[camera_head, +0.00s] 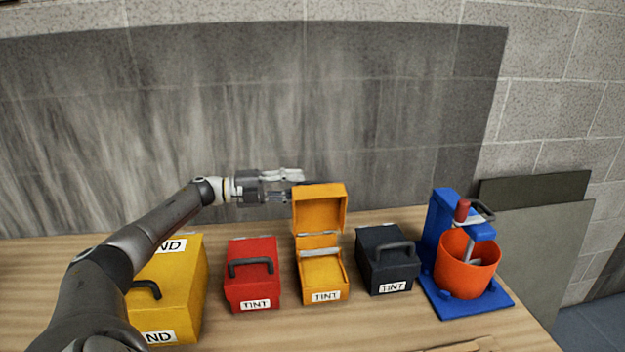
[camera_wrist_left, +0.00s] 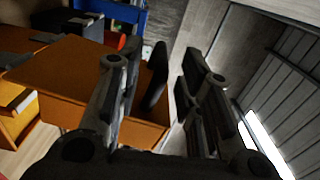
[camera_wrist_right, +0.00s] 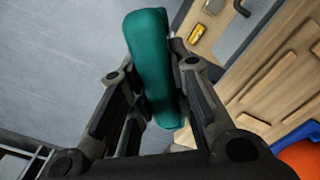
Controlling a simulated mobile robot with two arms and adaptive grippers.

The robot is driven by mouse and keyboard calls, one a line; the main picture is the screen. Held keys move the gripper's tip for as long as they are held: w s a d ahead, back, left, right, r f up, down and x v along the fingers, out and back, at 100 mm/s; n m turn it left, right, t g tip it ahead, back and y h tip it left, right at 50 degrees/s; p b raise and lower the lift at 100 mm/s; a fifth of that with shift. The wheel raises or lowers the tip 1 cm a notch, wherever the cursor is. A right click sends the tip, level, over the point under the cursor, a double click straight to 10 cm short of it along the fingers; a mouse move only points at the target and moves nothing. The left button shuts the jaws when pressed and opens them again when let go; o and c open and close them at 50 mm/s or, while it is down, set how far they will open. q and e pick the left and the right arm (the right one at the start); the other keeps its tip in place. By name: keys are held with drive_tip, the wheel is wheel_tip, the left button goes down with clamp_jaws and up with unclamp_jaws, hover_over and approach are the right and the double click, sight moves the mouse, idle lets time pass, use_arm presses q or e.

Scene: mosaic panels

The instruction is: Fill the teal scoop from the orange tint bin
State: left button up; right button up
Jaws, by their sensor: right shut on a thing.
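The orange tint bin (camera_head: 316,272), labelled TINT, stands mid-table with its lid (camera_head: 320,207) raised upright; its contents are not clear to see. My left gripper (camera_head: 295,183) is behind the lid's upper left edge. In the left wrist view its fingers are apart, with the lid's black handle (camera_wrist_left: 155,76) standing between them and a gap showing. The teal scoop (camera_wrist_right: 150,50) shows only as a teal handle in the right wrist view. My right gripper (camera_wrist_right: 156,75) is shut on it. The scoop's bowl is hidden, and the right arm is outside the head view.
A red TINT bin (camera_head: 251,285) stands left of the orange one, a dark TINT bin (camera_head: 386,268) right of it, both closed. A yellow bin (camera_head: 175,290) is far left. A blue stand (camera_head: 437,230) with an orange-red bucket (camera_head: 462,275) is at right.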

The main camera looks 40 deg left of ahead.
sight(313, 183)
use_arm(q)
drive_tip(key=x, duration=0.2)
drive_tip(key=p+x, duration=0.1)
drive_tip(key=x, duration=0.1)
drive_tip(key=shift+s+r, duration=0.1)
drive_tip(key=shift+r, duration=0.15)
drive_tip(key=shift+w+d+f, duration=0.2)
drive_tip(key=shift+w+d, duration=0.15)
drive_tip(key=shift+w, duration=0.1)
clamp_jaws()
